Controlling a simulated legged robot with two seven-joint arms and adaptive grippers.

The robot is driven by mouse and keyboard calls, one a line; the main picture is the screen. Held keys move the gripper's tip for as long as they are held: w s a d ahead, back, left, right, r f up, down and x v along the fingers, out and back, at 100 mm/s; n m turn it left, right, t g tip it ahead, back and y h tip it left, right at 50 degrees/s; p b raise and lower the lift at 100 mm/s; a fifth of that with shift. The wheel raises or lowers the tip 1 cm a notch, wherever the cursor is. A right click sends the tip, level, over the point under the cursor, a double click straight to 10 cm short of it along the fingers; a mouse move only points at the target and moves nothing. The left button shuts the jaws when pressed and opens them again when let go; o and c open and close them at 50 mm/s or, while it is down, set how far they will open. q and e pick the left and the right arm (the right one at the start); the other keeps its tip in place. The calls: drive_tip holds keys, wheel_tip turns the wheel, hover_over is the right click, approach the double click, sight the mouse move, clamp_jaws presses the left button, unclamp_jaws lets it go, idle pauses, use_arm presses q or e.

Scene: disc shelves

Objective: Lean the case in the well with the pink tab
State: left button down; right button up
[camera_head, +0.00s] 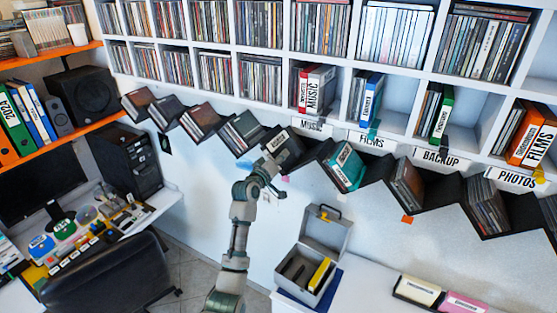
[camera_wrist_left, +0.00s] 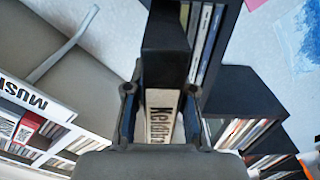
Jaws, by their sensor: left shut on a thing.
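My left gripper (camera_head: 272,165) is at the black zigzag shelf (camera_head: 318,152), by the well above the pink tab (camera_head: 286,179). It is shut on a black case with a white spine label (camera_head: 275,142). In the left wrist view the fingers (camera_wrist_left: 160,92) clasp both sides of the case (camera_wrist_left: 165,45), whose lettering is partly covered. Other thin cases (camera_wrist_left: 208,40) stand close beside it; whether they touch it is unclear. A pink patch (camera_wrist_left: 255,4) shows at the top edge of that view. My right gripper is not in view.
Neighbouring wells hold a teal case (camera_head: 346,167) and dark cases (camera_head: 242,132). An orange tab (camera_head: 407,219) and a blue patch (camera_head: 245,166) are on the wall. Full disc shelves rise above. An open grey box (camera_head: 325,235) stands on the white counter below.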

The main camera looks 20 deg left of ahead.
use_arm(q)
drive_tip(key=shift+f, duration=0.25)
drive_tip(key=shift+w+d, duration=0.25)
drive_tip(key=shift+d, duration=0.25)
drive_tip(key=c, duration=1.2)
unclamp_jaws()
drive_tip(key=shift+d+r, duration=0.1)
drive_tip(key=o, duration=0.3)
drive_tip(key=shift+a, duration=0.35)
drive_tip(key=shift+s+a, duration=0.1)
drive_tip(key=shift+s, duration=0.05)
drive_tip(key=s+a, duration=0.1)
drive_tip(key=s, duration=1)
drive_tip(key=shift+s, duration=0.25)
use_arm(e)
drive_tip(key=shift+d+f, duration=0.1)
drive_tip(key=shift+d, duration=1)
use_arm(q)
drive_tip(key=shift+a, duration=0.1)
